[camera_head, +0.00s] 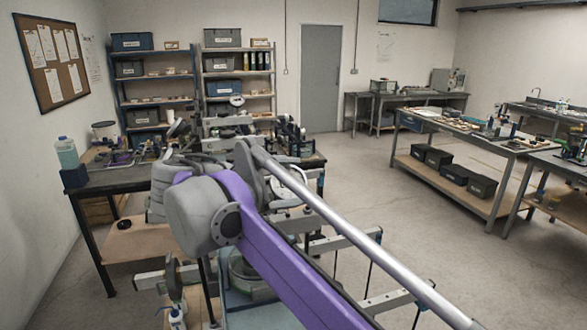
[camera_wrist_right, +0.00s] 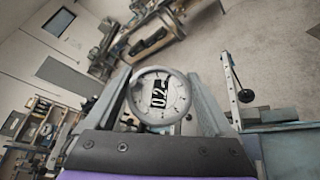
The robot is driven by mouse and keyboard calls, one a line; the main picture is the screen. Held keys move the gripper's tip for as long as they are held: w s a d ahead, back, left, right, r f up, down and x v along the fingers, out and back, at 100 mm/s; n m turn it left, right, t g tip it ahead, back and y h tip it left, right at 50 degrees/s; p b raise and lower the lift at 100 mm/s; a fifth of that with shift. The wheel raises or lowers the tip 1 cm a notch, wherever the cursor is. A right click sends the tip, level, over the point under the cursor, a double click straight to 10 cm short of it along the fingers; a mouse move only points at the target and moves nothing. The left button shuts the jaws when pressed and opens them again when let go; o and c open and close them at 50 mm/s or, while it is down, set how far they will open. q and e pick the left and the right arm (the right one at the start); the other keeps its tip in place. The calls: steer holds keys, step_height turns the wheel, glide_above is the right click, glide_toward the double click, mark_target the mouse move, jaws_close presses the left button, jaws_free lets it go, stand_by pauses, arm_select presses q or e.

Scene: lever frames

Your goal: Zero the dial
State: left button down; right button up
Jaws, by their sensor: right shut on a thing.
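The dial (camera_wrist_right: 158,95) is a round, pale gauge with a grey rim, facing the camera in the right wrist view. Its black window shows white digits that look like a 0 and a 2, tilted in the picture. My right gripper (camera_wrist_right: 160,105) has one finger on each side of the dial and is shut on it. In the head view, my purple and grey right arm crosses the foreground and hides much of the bench; I cannot make out the dial's face there. My left gripper is not in view.
A dark bench (camera_head: 105,180) with crowded equipment stands at left. A blue-capped bottle (camera_head: 67,152) is at its left end. Metal bars and struts lie close around my arm. Shelves (camera_head: 155,78) stand behind, and tables (camera_head: 455,128) at right. The floor between is clear.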

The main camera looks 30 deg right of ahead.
steer(key=m+g+y, duration=0.3)
steer(key=m, duration=0.1)
steer(key=shift+f+g, duration=0.1)
steer(key=shift+g, duration=0.2)
steer(key=shift+s+a+f+m+g+y, duration=0.1)
steer(key=shift+m+g+y, duration=0.3)
steer(key=shift+m+y, duration=0.3)
steer(key=shift+s+m+g+y, duration=0.1)
steer(key=shift+m+g+y, duration=0.35)
steer(key=shift+y, duration=0.35)
steer(key=shift+m+y, duration=0.3)
steer(key=shift+m, duration=0.05)
steer(key=o, duration=1.1)
